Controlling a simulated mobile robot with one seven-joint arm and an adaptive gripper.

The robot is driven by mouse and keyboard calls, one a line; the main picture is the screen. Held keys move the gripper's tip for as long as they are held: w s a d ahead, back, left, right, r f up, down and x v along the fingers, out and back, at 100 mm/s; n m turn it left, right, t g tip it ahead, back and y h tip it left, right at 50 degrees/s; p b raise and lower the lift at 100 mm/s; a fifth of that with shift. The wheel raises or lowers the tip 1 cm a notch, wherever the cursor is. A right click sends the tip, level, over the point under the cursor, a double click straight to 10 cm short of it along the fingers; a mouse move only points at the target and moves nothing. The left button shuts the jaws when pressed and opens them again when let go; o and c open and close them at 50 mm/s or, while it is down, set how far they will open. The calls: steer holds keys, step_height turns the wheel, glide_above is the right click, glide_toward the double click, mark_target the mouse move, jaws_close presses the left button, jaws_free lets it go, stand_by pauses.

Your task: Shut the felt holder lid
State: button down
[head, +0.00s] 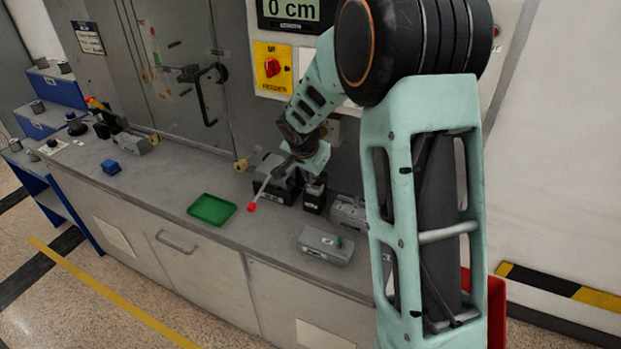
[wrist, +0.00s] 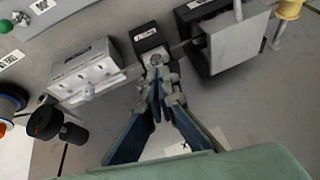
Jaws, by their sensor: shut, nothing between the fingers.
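No label I can read names the felt holder. A small black box (head: 314,196) with a pale label stands on the bench; it also shows at the top middle of the wrist view (wrist: 150,38). Beside it is a dark box (head: 280,189) with a grey plate on it; in the wrist view the plate (wrist: 238,42) looks like a lid, its angle unclear. I cannot tell which box is the felt holder. My gripper (wrist: 156,62) is shut and empty, its tips just in front of the black box. In the head view it is largely hidden by my arm.
Grey boxes (head: 326,245) (head: 349,212) stand to the right. A red-knobbed lever (head: 252,206) sticks out in front of the dark box. A green tray (head: 212,209) and a blue block (head: 111,167) lie left on the bench, with bare surface between. A cabinet wall rises behind.

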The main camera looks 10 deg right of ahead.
steer(key=f+b, duration=0.1)
steer(key=b, duration=0.2)
steer(key=shift+s+a, duration=0.1)
steer(key=t+b, duration=0.1)
steer(key=b, duration=0.5)
steer(key=f+h+b, duration=0.1)
steer(key=b, duration=0.5)
steer(key=shift+s+a+f+t, duration=0.25)
steer(key=shift+s+a+t, duration=0.05)
steer(key=shift+s+t, duration=0.1)
steer(key=b, duration=0.3)
steer(key=shift+s+f, duration=0.1)
steer(key=shift+f, duration=0.2)
steer(key=shift+s+a+f+b, duration=0.15)
steer(key=shift+f+b, duration=0.1)
steer(key=shift+b, duration=0.85)
steer(key=shift+r, duration=0.1)
